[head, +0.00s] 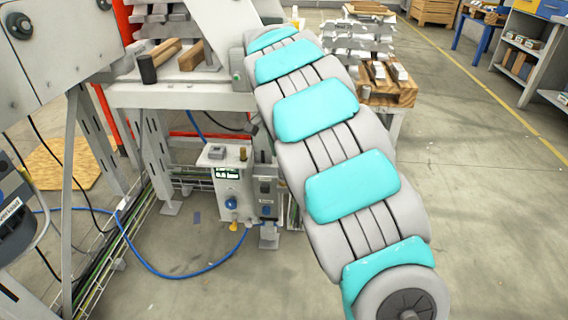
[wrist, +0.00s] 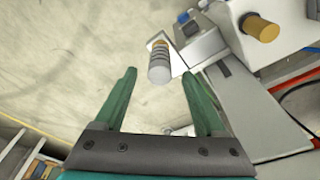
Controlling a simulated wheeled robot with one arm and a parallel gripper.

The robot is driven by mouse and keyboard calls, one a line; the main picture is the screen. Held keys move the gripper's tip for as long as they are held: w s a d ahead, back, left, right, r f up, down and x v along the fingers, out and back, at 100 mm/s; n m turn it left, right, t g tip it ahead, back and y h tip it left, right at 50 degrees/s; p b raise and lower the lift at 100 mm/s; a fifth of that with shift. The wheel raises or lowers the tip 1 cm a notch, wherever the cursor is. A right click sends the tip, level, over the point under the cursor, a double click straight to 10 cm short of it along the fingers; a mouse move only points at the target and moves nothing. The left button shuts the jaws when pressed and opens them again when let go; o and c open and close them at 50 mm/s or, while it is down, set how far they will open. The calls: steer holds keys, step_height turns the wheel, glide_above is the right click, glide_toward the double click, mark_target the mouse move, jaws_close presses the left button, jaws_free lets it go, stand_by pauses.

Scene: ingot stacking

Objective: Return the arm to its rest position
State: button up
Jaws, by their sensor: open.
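My gripper (wrist: 158,78) shows in the wrist view as two green fingers spread apart, with nothing held between them. Pale floor shows beyond the gap. A ridged grey cylinder with a tan end (wrist: 160,62) appears beyond the fingers, seemingly apart from them. In the head view my arm, grey with turquoise pads, runs from the lower right up to the top middle; my gripper cannot be made out there. Silver ingots (head: 355,45) are stacked behind the arm. A few lie on a wooden pallet (head: 385,92) to its right.
A grey workbench (head: 180,97) left of the arm carries a dark-headed mallet (head: 160,58). Below is a box with a display (head: 230,190); a blue hose (head: 190,272) lies on the floor. A shelf (head: 525,55) stands far right. The floor at right is clear.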

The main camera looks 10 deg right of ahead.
steer(key=shift+s+r, duration=0.25)
steer(key=shift+r, duration=0.9)
steer(key=s+d+r+n+g+p, duration=0.1)
steer(key=s+d+r+n, duration=0.1)
steer(key=s, duration=0.6)
steer(key=s+d+r+n+p, duration=0.1)
steer(key=s+r, duration=0.1)
steer(key=s, duration=0.6)
steer(key=s+a+f+n, duration=0.1)
steer(key=s+n, duration=0.2)
steer(key=s, duration=0.6)
steer(key=s+f+n+g+y+p, duration=0.1)
steer(key=s+f+n, duration=0.1)
steer(key=s, duration=0.7)
steer(key=s+a+f+n, duration=0.1)
steer(key=s+n, duration=0.3)
steer(key=s, duration=0.5)
steer(key=shift+a+f+g+y, duration=0.3)
steer(key=shift+o, duration=0.2)
